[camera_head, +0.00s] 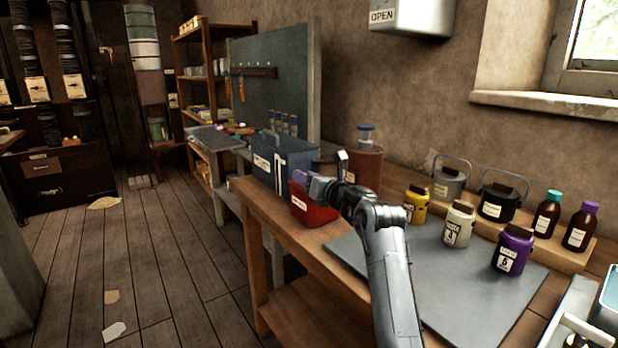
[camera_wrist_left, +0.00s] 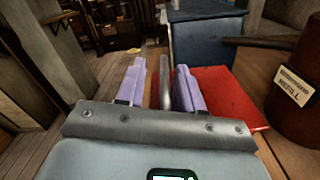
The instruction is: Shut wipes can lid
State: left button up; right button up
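A reddish-brown can (camera_head: 367,168) stands upright near the back of the bench, against the wall side; I take it for the wipes can. In the left wrist view the can (camera_wrist_left: 285,112) is at the right edge, with a pale label and its top cut off. A dark brown flat piece (camera_wrist_left: 258,41) sticks out left from its upper part, perhaps the raised lid seen edge-on. My left gripper (camera_head: 308,184) is over the red bin, left of the can and apart from it. In the left wrist view its purple fingers (camera_wrist_left: 158,88) are spread, holding nothing clear.
A red bin (camera_head: 318,214) and blue box (camera_head: 292,165) stand at the bench's left end. Several jars and bottles, including a yellow jar (camera_head: 416,207) and purple jar (camera_head: 513,250), stand to the right. The grey mat (camera_head: 455,300) has bare room.

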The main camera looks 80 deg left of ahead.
pick_arm(q)
jog(key=shift+w, duration=0.15)
jog(key=shift+w+r, duration=0.1)
jog(key=shift+w+d, duration=0.1)
jog(key=shift+d, duration=0.1)
jog(key=p+v, duration=0.3)
jog(key=v, duration=0.7)
jog(key=shift+d, duration=0.2)
